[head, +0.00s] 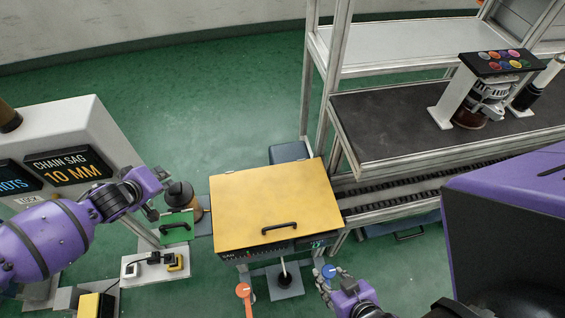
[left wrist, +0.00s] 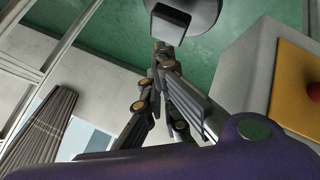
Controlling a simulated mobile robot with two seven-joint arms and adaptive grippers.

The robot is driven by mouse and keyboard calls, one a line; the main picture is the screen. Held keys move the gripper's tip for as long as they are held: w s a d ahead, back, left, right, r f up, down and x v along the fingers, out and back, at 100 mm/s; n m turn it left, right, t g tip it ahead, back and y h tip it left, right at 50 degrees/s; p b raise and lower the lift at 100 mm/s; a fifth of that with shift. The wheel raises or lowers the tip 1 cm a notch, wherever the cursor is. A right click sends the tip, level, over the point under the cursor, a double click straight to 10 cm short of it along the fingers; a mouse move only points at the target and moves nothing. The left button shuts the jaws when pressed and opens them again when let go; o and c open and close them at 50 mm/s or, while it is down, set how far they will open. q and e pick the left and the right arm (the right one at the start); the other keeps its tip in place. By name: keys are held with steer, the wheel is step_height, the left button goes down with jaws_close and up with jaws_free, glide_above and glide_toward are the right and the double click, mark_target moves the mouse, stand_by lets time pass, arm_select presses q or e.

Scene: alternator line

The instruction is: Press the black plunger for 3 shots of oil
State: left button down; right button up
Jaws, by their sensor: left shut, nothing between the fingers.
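A dark, round-topped plunger (head: 179,190) stands upright left of the yellow-topped box, with a brownish body partly visible below it. My left gripper (head: 153,212) is shut and empty, with its fingertips close to the plunger's left side. In the left wrist view the shut fingertips (left wrist: 161,46) are just below a dark grey disc with a block in front, which seems to be the plunger (left wrist: 195,8). Whether they touch it I cannot tell.
The yellow-topped box (head: 262,200) with a black handle stands right of the plunger. A rack (head: 375,110) holds an alternator (head: 487,98). Green floor is clear behind.

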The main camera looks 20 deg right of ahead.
arm_select(q)
steer(key=shift+f, duration=0.45)
arm_select(e)
steer(key=shift+f, duration=0.1)
steer(key=shift+s+d+f, duration=0.1)
steer(key=shift+d, duration=0.15)
arm_select(q)
steer(key=shift+f+b, duration=0.3)
steer(key=shift+f, duration=0.3)
arm_select(e)
steer(key=shift+s+a+f, duration=0.2)
steer(key=shift+a+f, duration=0.05)
arm_select(q)
steer(key=shift+f, duration=0.3)
arm_select(e)
steer(key=shift+s+d+f, duration=0.15)
steer(key=shift+s+d, duration=0.05)
arm_select(q)
steer(key=shift+r, duration=0.15)
arm_select(e)
steer(key=shift+w, duration=0.1)
arm_select(q)
steer(key=shift+r+p, duration=0.6)
steer(key=shift+r, duration=0.55)
arm_select(e)
steer(key=shift+w+a+r, duration=0.15)
steer(key=shift+w+r, duration=0.75)
steer(key=shift+r, duration=0.25)
